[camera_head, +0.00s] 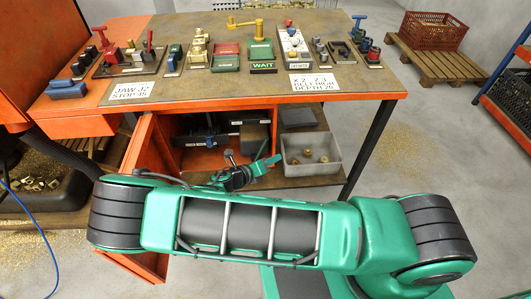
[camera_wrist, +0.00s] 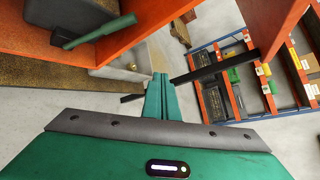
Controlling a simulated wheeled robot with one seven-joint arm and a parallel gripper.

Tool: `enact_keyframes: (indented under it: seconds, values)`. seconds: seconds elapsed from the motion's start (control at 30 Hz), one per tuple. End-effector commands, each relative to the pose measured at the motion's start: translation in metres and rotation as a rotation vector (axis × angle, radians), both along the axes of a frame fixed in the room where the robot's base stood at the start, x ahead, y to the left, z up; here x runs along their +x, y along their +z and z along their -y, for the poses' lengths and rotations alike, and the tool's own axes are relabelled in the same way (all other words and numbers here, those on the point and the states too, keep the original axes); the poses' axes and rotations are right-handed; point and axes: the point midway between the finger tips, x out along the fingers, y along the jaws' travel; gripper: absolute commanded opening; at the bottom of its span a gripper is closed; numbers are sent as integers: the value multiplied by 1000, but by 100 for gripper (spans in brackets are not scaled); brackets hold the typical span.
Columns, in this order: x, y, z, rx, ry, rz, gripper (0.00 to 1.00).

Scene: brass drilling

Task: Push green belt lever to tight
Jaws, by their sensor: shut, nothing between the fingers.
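The green belt lever (camera_wrist: 98,32) shows in the wrist view at the upper left. It is a slim green bar along the front of a dark housing (camera_wrist: 70,12), under an orange edge. My gripper (camera_wrist: 160,78) has its green fingers shut together and empty; they point forward, right of the lever and apart from it. In the head view my gripper (camera_head: 268,161) is low in front of the workbench, near the grey bin; I cannot clearly make out the lever there. I cannot read any tight mark.
The grey bin (camera_head: 311,168) with brass parts stands on the lower shelf. An open orange cabinet door (camera_head: 143,170) is at the left. The workbench top (camera_head: 185,95) holds fixtures and signs. A parts rack (camera_wrist: 225,82) is at the right.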

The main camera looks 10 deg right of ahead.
Motion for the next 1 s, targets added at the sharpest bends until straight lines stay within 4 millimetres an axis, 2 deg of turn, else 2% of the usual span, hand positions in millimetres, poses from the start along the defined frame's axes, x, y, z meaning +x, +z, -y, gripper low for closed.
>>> enact_keyframes:
  seconds: [0.2,0.43,0.63,1.0]
  values:
    - [7,-25,-37,-203,245,-86,0]
    - [11,-39,-64,-348,402,-136,0]
    - [12,-42,-71,-390,443,-149,0]
    - [14,-43,-69,-388,441,-149,0]
